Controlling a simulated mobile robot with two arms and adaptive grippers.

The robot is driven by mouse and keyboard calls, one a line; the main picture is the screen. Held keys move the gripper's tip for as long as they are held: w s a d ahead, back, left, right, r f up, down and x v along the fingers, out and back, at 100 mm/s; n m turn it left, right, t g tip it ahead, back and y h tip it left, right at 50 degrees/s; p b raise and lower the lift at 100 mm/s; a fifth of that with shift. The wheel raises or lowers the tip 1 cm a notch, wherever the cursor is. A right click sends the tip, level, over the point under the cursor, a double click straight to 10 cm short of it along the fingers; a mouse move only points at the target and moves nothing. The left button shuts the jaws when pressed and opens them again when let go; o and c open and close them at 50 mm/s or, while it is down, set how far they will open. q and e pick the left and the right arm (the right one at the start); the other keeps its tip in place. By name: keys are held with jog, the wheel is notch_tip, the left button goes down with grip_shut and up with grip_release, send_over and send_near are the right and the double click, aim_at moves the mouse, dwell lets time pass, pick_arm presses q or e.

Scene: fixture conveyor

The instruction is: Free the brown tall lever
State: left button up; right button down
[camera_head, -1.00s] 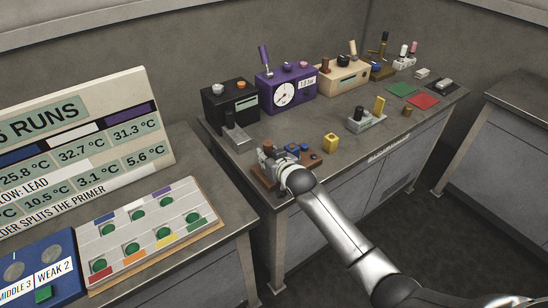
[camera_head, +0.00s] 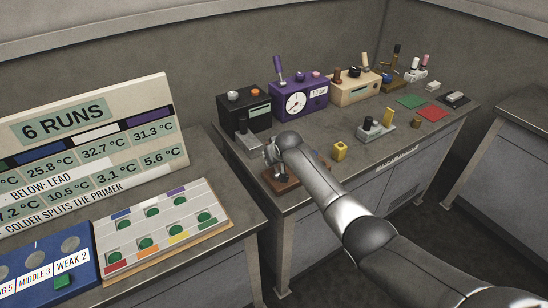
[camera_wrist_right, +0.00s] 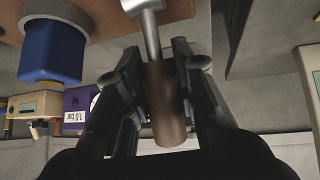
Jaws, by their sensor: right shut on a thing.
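The brown tall lever (camera_wrist_right: 164,105) is a brown cylindrical handle on a silver stem (camera_wrist_right: 151,35). In the right wrist view, it stands between the two dark fingers of my right gripper (camera_wrist_right: 152,68), which is shut on the handle. The stem runs up in the picture to a round metal base on a brown board. In the head view, my right gripper (camera_head: 270,153) is over the brown board (camera_head: 280,182) at the front of the bench; my wrist hides most of the lever and board. My left gripper is not in view.
A blue knob (camera_wrist_right: 52,50) stands beside the lever on the board. Black (camera_head: 246,111), purple (camera_head: 300,98) and beige (camera_head: 356,86) boxes stand behind.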

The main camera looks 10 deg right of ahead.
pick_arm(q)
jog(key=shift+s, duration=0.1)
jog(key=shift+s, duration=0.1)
pick_arm(e)
jog(key=c, duration=1.2)
grip_release()
jog(key=shift+o, duration=0.2)
jog(key=v, duration=1.1)
jog(key=shift+s+r, duration=0.25)
jog(key=shift+r, duration=0.1)
